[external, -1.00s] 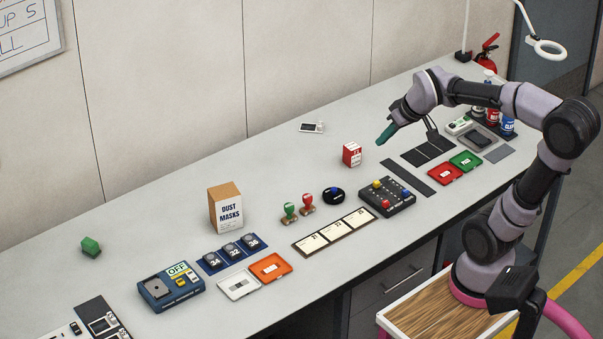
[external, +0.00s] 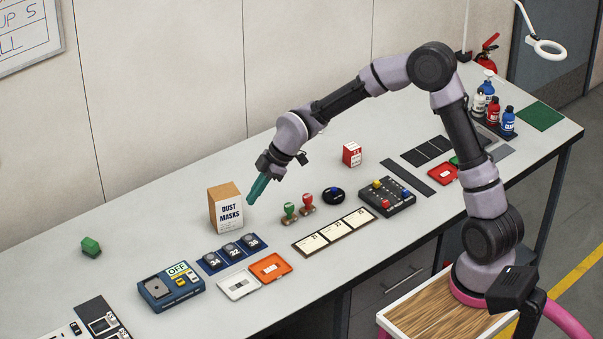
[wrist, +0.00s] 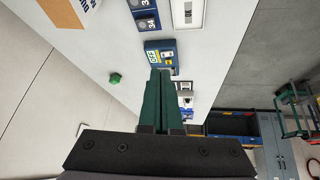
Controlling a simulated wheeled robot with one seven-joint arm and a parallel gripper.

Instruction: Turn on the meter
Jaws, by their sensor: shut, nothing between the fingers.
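The meter (external: 171,288) is a blue box with a grey square panel on its left part, a label reading OFF and small yellow and dark controls. It lies on the bench at the front left. It also shows in the wrist view (wrist: 161,54), just beyond my fingertips and partly hidden by them. My gripper (external: 253,198) has green fingers, is shut and empty, and hangs above the bench beside the dust masks box, pointing down and left. In the wrist view my gripper (wrist: 160,74) shows its fingers together. It is well right of the meter and apart from it.
The dust masks box (external: 226,209) stands beside my fingers. Numbered dials (external: 231,252), a white tray (external: 239,284) and an orange tray (external: 270,267) lie right of the meter. Green and red stamps (external: 290,211) stand nearby. A green block (external: 91,247) lies behind the meter on clear bench.

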